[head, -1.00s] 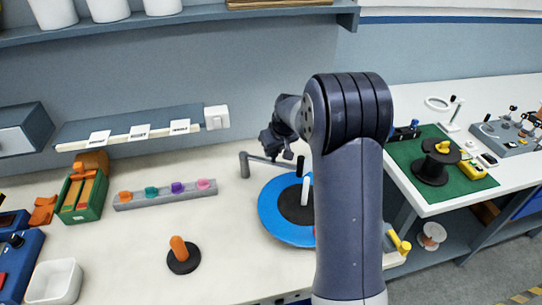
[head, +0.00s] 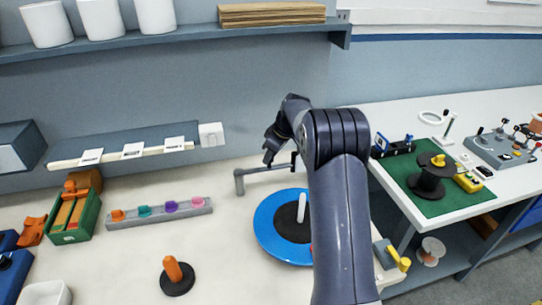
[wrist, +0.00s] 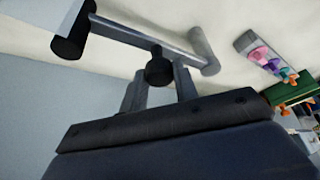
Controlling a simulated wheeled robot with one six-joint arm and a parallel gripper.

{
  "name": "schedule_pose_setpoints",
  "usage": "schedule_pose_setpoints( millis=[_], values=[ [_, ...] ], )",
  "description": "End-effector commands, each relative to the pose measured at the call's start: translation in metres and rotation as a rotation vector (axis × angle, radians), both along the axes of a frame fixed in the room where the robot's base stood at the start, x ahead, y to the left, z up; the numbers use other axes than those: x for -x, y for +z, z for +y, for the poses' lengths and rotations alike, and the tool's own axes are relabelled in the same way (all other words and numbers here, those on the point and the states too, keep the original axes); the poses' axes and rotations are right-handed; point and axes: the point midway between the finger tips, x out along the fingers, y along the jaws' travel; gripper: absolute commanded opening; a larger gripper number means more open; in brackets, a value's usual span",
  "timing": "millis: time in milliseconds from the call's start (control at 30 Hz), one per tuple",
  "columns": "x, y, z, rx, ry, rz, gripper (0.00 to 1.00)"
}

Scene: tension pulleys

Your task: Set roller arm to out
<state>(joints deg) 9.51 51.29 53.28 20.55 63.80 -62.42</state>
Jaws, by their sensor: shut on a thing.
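The roller arm (head: 262,172) is a grey bar on a short upright post (head: 239,182) behind the blue disc (head: 268,232). Its free end, with a black roller (head: 294,160), points right and toward the wall, apart from the disc's far rim. My gripper (head: 269,158) reaches over the bar from behind. In the wrist view my gripper (wrist: 160,82) is shut on the black knob (wrist: 158,72) midway along the roller arm (wrist: 130,38). The roller (wrist: 68,47) is at upper left there, the post (wrist: 204,45) at right. My forearm hides the disc's right side.
A white peg (head: 301,207) stands on the disc's dark centre. A rail of coloured knobs (head: 160,213) and an orange peg on a black base (head: 174,276) are to the left. A low shelf (head: 125,148) hangs behind. Bench space between rail and disc is clear.

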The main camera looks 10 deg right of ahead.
Motion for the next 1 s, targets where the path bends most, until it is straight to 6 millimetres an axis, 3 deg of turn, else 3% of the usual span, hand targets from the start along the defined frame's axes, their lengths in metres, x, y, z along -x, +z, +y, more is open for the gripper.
schedule_pose_setpoints(
  millis=[367, 400, 633, 867, 1000],
  values=[
    [-0.002, 0.001, -0.001, 0.003, 0.004, -0.007, 0.0],
    [-0.002, 0.001, -0.001, 0.003, 0.004, -0.007, 0.32],
    [-0.001, 0.001, 0.0, 0.002, 0.003, -0.005, 0.5],
    [-0.001, 0.001, 0.0, 0.002, 0.003, -0.003, 0.5],
    [0.002, 0.011, -0.004, 0.002, 0.002, -0.006, 0.5]
  ],
)
